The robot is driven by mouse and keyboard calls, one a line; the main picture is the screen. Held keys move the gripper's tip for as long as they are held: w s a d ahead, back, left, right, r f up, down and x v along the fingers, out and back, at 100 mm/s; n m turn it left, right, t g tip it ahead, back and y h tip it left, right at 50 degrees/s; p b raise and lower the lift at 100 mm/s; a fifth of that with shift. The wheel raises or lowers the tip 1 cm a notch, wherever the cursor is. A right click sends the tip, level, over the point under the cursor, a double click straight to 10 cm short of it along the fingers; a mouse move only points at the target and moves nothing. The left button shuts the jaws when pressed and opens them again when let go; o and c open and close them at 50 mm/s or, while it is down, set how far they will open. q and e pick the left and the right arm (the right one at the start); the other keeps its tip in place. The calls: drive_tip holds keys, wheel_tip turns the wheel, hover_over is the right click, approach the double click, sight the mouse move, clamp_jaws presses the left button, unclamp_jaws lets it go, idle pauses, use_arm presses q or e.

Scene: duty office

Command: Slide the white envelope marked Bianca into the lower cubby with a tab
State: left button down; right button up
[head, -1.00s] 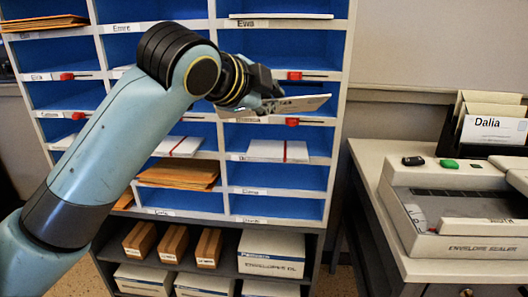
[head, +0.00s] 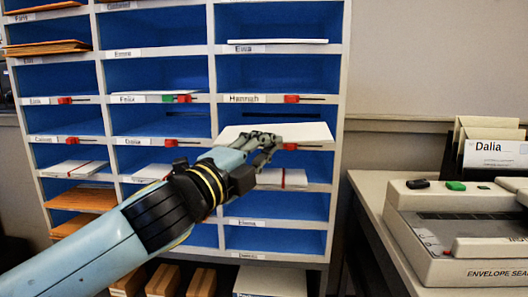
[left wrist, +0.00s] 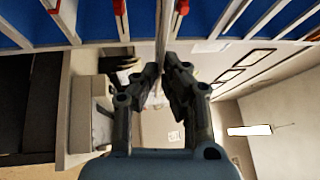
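My left gripper (head: 264,146) is shut on a white envelope (head: 290,131) and holds it nearly flat in front of the right column of cubbies. The face that shows looks blank; no name can be read on it. The envelope is level with the cubby between the upper red tab (head: 291,99), beside the "Hannah" label, and the lower red tab (head: 290,147). I cannot tell whether its far edge is inside. In the left wrist view the fingers (left wrist: 166,80) are close together, with a thin pale edge between them. My right gripper is not in view.
The blue-lined cubby rack (head: 339,120) has more tabs, one green (head: 184,98). White mail (head: 283,178) lies in the cubby below. At right are an envelope sealer (head: 470,222) and a "Dalia" card (head: 490,150). Boxes stand under the rack.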

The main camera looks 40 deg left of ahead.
use_arm(q)
drive_tip(key=w+a+f+b, duration=0.2)
drive_tip(key=w+a, duration=0.4)
drive_tip(key=w, duration=0.4)
drive_tip(key=shift+w+a+f+b, duration=0.25)
drive_tip(key=shift+f+b, duration=0.15)
drive_tip(key=shift+f, duration=0.05)
drive_tip(key=c, duration=1.9)
unclamp_jaws()
drive_tip(key=shift+c, duration=0.2)
drive_tip(key=o, duration=0.5)
drive_tip(key=shift+o, duration=0.6)
drive_tip(key=o, duration=0.4)
drive_tip(key=shift+o, duration=0.2)
